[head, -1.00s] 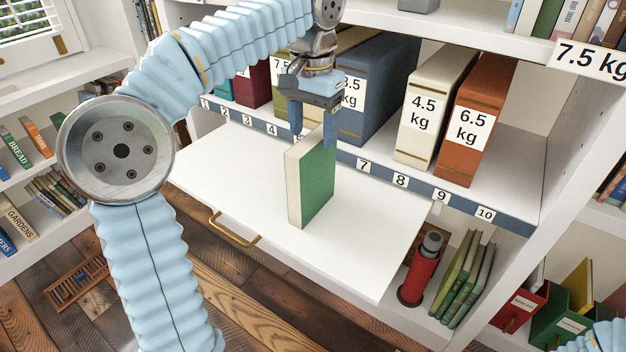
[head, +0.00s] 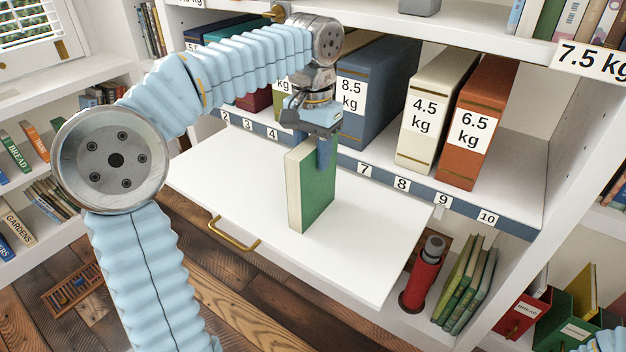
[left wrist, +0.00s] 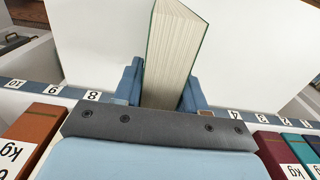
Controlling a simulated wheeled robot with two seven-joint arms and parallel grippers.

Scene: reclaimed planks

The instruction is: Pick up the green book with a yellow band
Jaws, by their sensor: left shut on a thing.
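A green book (head: 319,193) stands upright on the white pull-out board (head: 240,183), its cream page edges facing left. No yellow band shows on the sides I see; its spine is hidden. My left gripper (head: 312,150) is over the book's top from above, shut on it with a finger on each side. In the left wrist view the book's page block (left wrist: 170,55) sits between the blue fingers of the left gripper (left wrist: 162,92). The book still appears to rest on the board. My right gripper is not in view; only a bit of my right arm shows at the lower right corner.
Behind the board, thick weighted volumes, blue (head: 375,90), cream (head: 433,110) and orange (head: 478,120), stand on a shelf with a numbered blue edge (head: 415,188). A red cylinder (head: 422,277) and thin green books (head: 466,283) stand below right. The board around the book is clear.

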